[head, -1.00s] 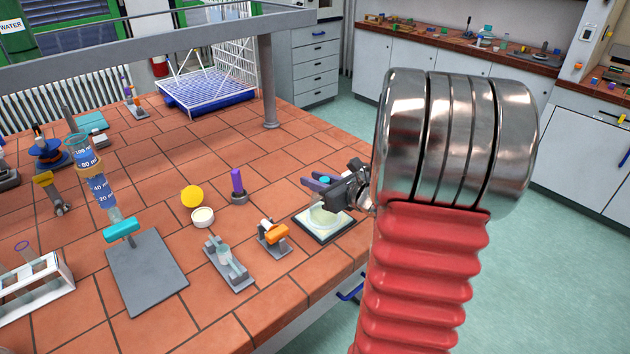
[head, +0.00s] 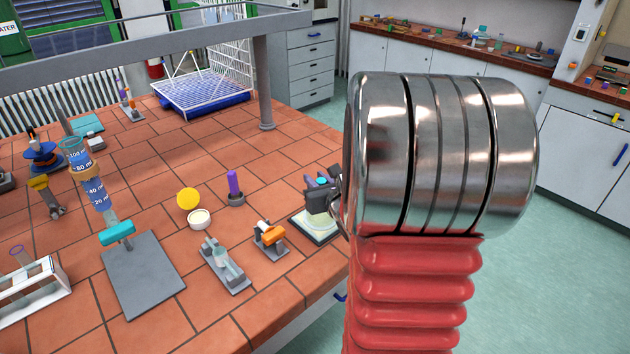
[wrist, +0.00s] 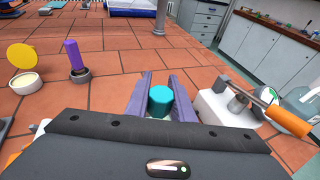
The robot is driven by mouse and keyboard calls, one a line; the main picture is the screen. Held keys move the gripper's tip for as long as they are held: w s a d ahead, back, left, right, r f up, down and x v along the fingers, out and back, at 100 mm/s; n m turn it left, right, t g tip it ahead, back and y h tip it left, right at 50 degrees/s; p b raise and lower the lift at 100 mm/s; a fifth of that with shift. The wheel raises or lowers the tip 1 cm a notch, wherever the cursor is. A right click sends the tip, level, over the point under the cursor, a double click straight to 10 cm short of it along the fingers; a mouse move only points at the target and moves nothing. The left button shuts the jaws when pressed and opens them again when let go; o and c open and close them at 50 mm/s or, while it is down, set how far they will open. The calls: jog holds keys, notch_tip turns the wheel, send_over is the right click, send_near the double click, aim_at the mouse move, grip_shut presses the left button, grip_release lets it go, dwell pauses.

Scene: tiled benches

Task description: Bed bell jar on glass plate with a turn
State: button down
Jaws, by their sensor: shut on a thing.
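The bell jar (head: 320,226) is a pale, see-through dome with a teal knob (wrist: 160,101) on top. My gripper (wrist: 160,97) is shut on this knob, with one purple finger on each side of it. The head view also shows my gripper (head: 321,182) above the jar, partly hidden by my arm. The glass plate (head: 304,231) is a pale square with a dark edge under the jar, near the bench's right edge. The jar appears upright over the plate; whether its rim touches all round cannot be told. In the wrist view my gripper body hides the dome and plate.
An orange-and-grey clamp piece (head: 269,238) and a grey holder (head: 224,264) stand left of the plate. A purple stick on a stand (head: 235,188), a white dish (head: 199,219) and a yellow disc (head: 188,199) are farther back. In the wrist view an orange-handled tool (wrist: 287,120) is close right.

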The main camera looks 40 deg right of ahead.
jog(key=shift+s+f+m+h, duration=0.1)
jog(key=shift+f+m+h, duration=0.1)
jog(key=shift+m+h, duration=0.25)
jog(key=c, duration=1.5)
grip_release()
jog(key=shift+o, duration=0.7)
jog(key=shift+o, duration=1.2)
jog(key=shift+r, duration=0.1)
jog(key=shift+n+y, duration=0.45)
jog(key=shift+a+n+y, duration=0.1)
jog(key=shift+n+y, duration=0.4)
jog(key=shift+y, duration=0.1)
jog(key=shift+w+a+n+t+y, duration=0.15)
jog(key=shift+a+n+y, duration=0.1)
jog(key=shift+n+y, duration=0.5)
jog(key=shift+a+n+t+y, duration=0.2)
jog(key=shift+n+y, duration=0.4)
jog(key=shift+y, duration=0.4)
jog(key=shift+w+a+n+t+y, duration=0.15)
jog(key=shift+a+n+y, duration=0.1)
jog(key=shift+n+y, duration=0.5)
jog(key=shift+a+y, duration=0.1)
jog(key=shift+y, duration=0.3)
